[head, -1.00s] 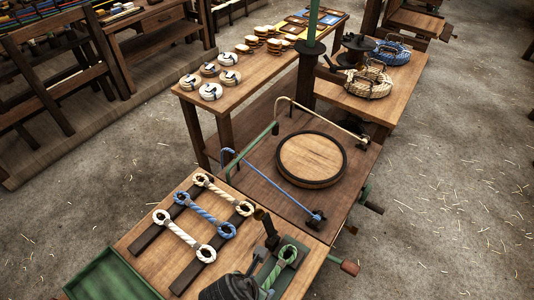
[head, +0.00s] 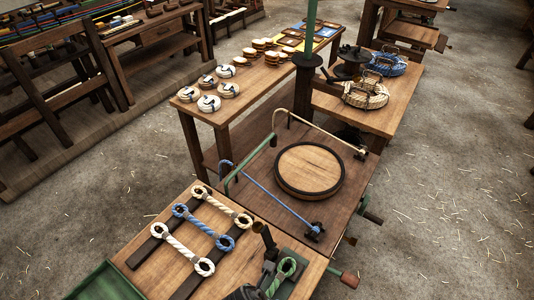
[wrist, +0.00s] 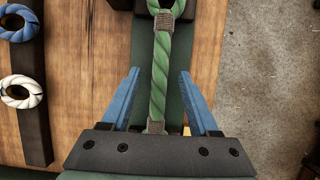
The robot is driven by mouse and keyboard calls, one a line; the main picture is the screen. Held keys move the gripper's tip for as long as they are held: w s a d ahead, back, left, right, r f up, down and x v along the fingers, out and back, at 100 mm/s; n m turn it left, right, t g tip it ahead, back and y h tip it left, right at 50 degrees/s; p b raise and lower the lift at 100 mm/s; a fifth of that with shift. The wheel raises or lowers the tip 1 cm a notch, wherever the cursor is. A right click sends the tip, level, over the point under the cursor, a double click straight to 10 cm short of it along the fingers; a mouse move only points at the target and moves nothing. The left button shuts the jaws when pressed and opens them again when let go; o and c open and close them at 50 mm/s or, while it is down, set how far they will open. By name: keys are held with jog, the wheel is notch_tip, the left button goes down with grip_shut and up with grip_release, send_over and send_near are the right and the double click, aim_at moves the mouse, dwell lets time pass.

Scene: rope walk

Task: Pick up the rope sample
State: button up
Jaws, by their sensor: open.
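The rope sample appears to be the green rope piece with a looped end (head: 287,267) on a green fixture at the near right corner of the front bench. In the wrist view the green rope (wrist: 159,80) runs lengthwise between the two blue fingers of my gripper (wrist: 159,85). The fingers are open, one on each side of the rope, with a gap on both sides. Its lower end is hidden behind the gripper body. White, blue and white rope samples with looped ends (head: 202,222) lie on dark strips to the left.
A green tray (head: 105,284) sits at the bench's near left. A dark lever (head: 266,238) stands close beside the green rope.

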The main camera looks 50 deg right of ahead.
grip_shut()
jog(key=shift+r, duration=0.1)
dwell(0.3)
notch_tip(320, 180, up, 16)
jog(key=p, duration=0.7)
dwell(0.8)
